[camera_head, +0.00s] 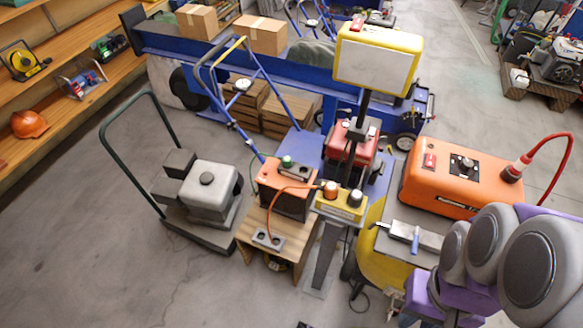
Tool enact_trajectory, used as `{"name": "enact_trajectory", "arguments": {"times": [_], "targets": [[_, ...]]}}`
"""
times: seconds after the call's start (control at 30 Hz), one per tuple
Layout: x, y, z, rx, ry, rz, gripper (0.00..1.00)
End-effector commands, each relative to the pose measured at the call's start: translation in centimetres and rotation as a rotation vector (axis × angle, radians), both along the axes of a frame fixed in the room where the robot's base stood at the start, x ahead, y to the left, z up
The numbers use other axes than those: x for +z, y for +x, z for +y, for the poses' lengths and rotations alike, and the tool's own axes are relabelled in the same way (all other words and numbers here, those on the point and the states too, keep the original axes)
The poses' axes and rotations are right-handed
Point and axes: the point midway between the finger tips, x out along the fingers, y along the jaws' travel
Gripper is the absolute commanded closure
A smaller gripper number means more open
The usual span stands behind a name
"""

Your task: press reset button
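A yellow control box (342,206) stands on a grey post in the middle of the view. It carries an orange-red button (331,189) on the left and a dark round knob or button (355,197) on the right. No readable label shows which one is the reset button. Behind it to the left, an orange box (286,188) on a wooden stand has a green button (287,161) on top. My grey and purple arm fills the lower right, apart from the control box in the picture. My gripper's fingers do not show.
A large orange machine (460,180) with a red hose stands right of the control box. A table (405,216) with a blue-handled tool is below it. A grey machine on a green-handled cart (210,190) stands left. Clear floor (90,250) lies at lower left.

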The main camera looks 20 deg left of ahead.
Motion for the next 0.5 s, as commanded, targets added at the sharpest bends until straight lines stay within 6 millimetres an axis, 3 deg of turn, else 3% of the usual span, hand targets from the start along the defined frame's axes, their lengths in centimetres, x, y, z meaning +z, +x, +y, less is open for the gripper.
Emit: {"name": "enact_trajectory", "arguments": {"times": [0.27, 0.5], "targets": [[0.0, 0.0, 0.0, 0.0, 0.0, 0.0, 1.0], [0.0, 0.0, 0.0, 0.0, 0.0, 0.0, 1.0]]}}
